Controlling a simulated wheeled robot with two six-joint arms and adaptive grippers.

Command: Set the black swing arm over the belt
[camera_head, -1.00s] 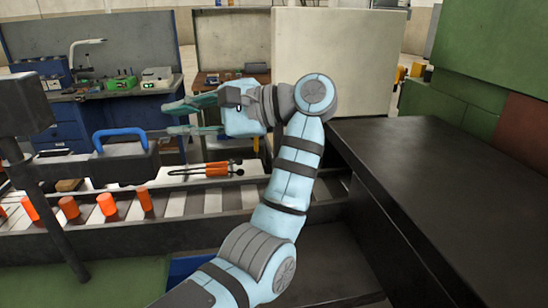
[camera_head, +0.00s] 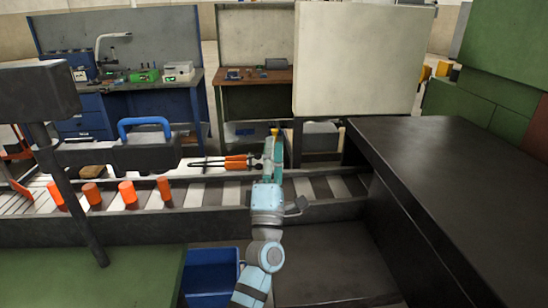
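The black swing arm (camera_head: 105,155) stands at the left, with a blue handle (camera_head: 145,124) on top of its boxy end. In the picture it lies just behind the row of orange billets on the belt (camera_head: 205,195).
Several orange billets (camera_head: 127,192) stand on the belt. A black post (camera_head: 70,200) rises at the left. A blue bin (camera_head: 212,275) is in front of the belt. A large dark tabletop (camera_head: 450,190) fills the right. Workbenches (camera_head: 155,90) stand behind.

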